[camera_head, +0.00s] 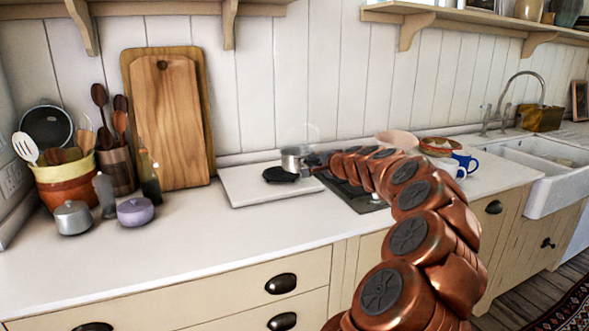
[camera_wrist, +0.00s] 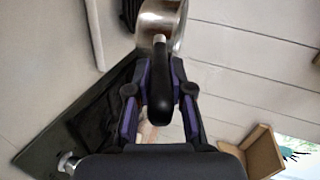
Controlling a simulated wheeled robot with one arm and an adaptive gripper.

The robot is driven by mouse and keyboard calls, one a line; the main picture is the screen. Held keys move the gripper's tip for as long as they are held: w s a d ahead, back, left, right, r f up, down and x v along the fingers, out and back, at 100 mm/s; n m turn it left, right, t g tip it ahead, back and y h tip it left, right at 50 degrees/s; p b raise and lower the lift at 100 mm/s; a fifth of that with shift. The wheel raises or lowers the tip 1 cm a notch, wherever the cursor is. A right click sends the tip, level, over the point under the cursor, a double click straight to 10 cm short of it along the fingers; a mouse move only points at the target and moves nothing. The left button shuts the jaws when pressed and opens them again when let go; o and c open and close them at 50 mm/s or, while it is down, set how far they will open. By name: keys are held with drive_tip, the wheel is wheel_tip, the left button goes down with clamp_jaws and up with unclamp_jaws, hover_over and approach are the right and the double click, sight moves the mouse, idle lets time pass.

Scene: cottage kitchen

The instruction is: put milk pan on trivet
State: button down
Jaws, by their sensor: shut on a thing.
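The milk pan (camera_head: 292,160) is a small steel pan with a black handle. My gripper (camera_head: 318,160) is shut on its handle, and the pan looks upright. In the wrist view the pan (camera_wrist: 160,18) is at the top and its handle lies between the two fingers of my gripper (camera_wrist: 160,72). The black trivet (camera_head: 279,175) lies on a white board (camera_head: 246,191) on the counter, just in front of and below the pan in the head view. I cannot tell how high the pan is above the board.
A dark hob (camera_head: 362,203) is right of the board, partly under my arm. Blue and white mugs (camera_head: 463,163) and bowls (camera_head: 440,146) stand beyond it. Cutting boards (camera_head: 170,125), a utensil crock (camera_head: 68,184) and small pots (camera_head: 135,211) stand left. The front-left counter is clear.

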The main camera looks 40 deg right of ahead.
sight(291, 168)
drive_tip(key=w, duration=0.2)
drive_tip(key=w+a, duration=0.1)
drive_tip(key=w, duration=0.5)
drive_tip(key=shift+a+f+p, duration=0.15)
drive_tip(key=shift+f+p, duration=0.2)
drive_tip(key=shift+p, duration=0.05)
drive_tip(key=shift+f, duration=1.75)
drive_tip(key=c, duration=1)
unclamp_jaws()
drive_tip(key=shift+f, duration=0.1)
drive_tip(key=shift+c, duration=0.2)
drive_tip(key=shift+s+a+r, duration=0.1)
drive_tip(key=shift+s+r, duration=0.1)
drive_tip(key=shift+s, duration=0.3)
drive_tip(key=b+v, duration=0.1)
drive_tip(key=v, duration=1)
